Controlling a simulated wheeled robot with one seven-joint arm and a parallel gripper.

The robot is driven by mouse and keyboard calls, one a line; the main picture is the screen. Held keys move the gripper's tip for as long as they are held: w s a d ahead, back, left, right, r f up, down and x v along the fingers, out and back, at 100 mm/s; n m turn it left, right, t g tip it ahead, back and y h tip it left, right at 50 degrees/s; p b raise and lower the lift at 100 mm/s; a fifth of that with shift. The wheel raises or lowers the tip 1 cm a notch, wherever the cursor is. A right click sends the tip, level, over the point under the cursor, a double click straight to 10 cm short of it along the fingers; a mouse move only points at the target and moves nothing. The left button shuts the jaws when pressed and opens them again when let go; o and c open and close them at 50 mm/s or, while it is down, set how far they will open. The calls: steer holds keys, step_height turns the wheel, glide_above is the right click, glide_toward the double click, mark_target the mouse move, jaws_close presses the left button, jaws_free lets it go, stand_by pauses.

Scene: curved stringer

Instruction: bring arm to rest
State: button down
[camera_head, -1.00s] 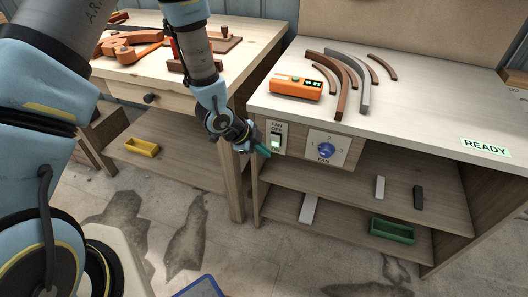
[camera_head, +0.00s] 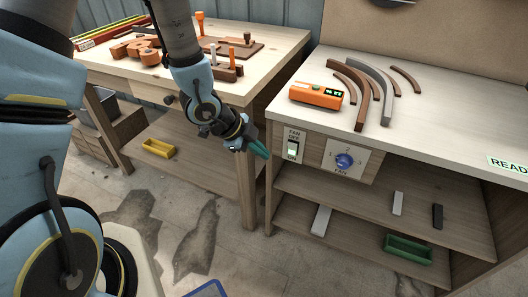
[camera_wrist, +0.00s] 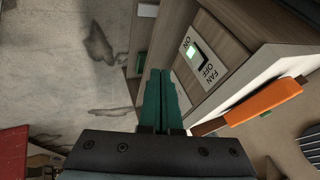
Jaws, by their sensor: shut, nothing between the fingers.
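My gripper (camera_head: 257,149) hangs in front of the gap between the two benches, to the left of the fan switch (camera_head: 293,148). Its green fingers are together and empty; they also show in the wrist view (camera_wrist: 161,90). The fan switch is set toward ON and glows, and it shows in the wrist view (camera_wrist: 194,54) to the right of the fingers, apart from them. The blue fan dial (camera_head: 344,161) is on the same bench front, further right.
An orange device (camera_head: 316,96) and several curved strips (camera_head: 363,85) lie on the right bench (camera_head: 430,140). The left bench (camera_head: 270,50) holds wooden parts and tools. A yellow tray (camera_head: 158,148) and a green tray (camera_head: 408,248) sit on lower shelves.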

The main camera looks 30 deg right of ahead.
stand_by(0.3)
steer(key=w+a+r+n+t+y, duration=0.1)
steer(key=w+a+r+n, duration=0.25)
steer(key=w+a, duration=0.2)
steer(key=w+a+r+n+t+y+p, duration=0.1)
steer(key=w+a+r+n+t+y, duration=0.1)
steer(key=w+a+n, duration=0.4)
steer(key=w+a+r+n+t+y, duration=0.1)
steer(key=w+a+r+n, duration=0.2)
steer(key=a, duration=0.4)
steer(key=s+a+r+n+y, duration=0.1)
steer(key=s+a+r+n, duration=0.1)
steer(key=a+n, duration=0.3)
steer(key=s+a+r+n+g+y, duration=0.1)
steer(key=s+a+r+n, duration=0.1)
steer(key=a+n, duration=0.3)
steer(key=s+a+r+n+p, duration=0.1)
steer(key=s+a+r+n, duration=0.1)
steer(key=a+r+n, duration=0.2)
steer(key=shift+a+n+g+y, duration=0.3)
steer(key=shift+a+n+y, duration=0.15)
steer(key=shift+a, duration=0.8)
